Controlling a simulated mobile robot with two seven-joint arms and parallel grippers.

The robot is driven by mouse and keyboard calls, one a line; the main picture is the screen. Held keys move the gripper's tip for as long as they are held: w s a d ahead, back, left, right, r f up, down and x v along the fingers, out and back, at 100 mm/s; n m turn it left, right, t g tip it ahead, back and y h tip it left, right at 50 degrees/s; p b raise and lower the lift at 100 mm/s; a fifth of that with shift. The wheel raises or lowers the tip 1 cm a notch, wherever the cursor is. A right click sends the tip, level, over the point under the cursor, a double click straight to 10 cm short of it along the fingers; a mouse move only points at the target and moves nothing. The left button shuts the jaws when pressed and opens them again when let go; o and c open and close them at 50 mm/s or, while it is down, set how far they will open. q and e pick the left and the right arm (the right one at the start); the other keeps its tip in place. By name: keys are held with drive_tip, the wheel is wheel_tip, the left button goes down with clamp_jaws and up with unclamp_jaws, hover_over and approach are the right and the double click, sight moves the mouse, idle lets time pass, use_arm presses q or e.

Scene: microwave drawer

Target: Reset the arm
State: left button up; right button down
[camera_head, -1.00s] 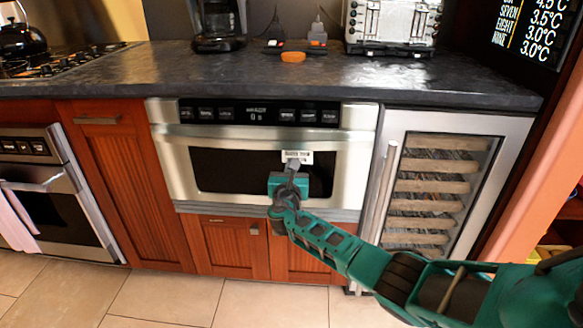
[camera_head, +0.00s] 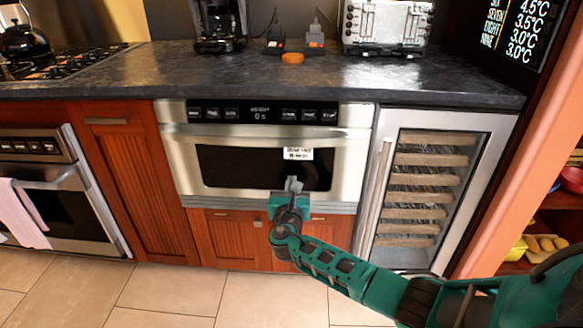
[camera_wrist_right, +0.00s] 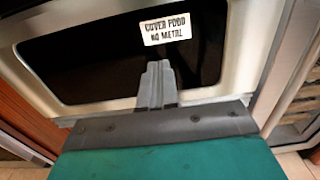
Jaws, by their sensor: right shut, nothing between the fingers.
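My right arm reaches in from the lower right of the head view, green and dark grey. Its gripper (camera_head: 293,184) is in front of the lower part of the microwave drawer (camera_head: 182,165). The grey fingers are together with nothing between them; they show in the right wrist view (camera_wrist_right: 157,84) against the dark window (camera_wrist_right: 85,65). The drawer is shut. A white label reading "COVER FOOD NO METAL" (camera_wrist_right: 165,29) is on the window above the fingertips. Whether the fingers touch the drawer front I cannot tell. My left gripper is not in view.
A dark counter (camera_head: 300,78) runs above the microwave, with a toaster (camera_head: 388,25) and a coffee maker (camera_head: 219,25) on it. A wine cooler (camera_head: 380,200) stands to the right. An oven (camera_head: 75,200) with a pink towel is at the left. The tiled floor in front is clear.

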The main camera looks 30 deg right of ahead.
drive_tip(key=s+a+f+m+g+y, duration=0.2)
drive_tip(key=s+a+f+m+y, duration=0.35)
drive_tip(key=s+a+m, duration=0.45)
drive_tip(key=s+a+f+m+g+y, duration=0.3)
drive_tip(key=s+a+f+m+y, duration=0.4)
drive_tip(key=s, duration=0.6)
drive_tip(key=s+a+r+m, duration=0.2)
drive_tip(key=s+r+m, duration=0.3)
drive_tip(key=m, duration=0.3)
use_arm(q)
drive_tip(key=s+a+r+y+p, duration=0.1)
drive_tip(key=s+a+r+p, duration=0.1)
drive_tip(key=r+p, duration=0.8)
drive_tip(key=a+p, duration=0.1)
drive_tip(key=p, duration=0.4)
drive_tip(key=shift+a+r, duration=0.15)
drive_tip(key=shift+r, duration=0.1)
use_arm(e)
wheel_tip(320, 180, up, 10)
drive_tip(key=s+d+m, duration=0.1)
drive_tip(key=s+d, duration=0.1)
drive_tip(key=shift+d+r+m+t, duration=0.2)
drive_tip(key=shift+d+m+t, duration=0.1)
drive_tip(key=shift+t, duration=0.1)
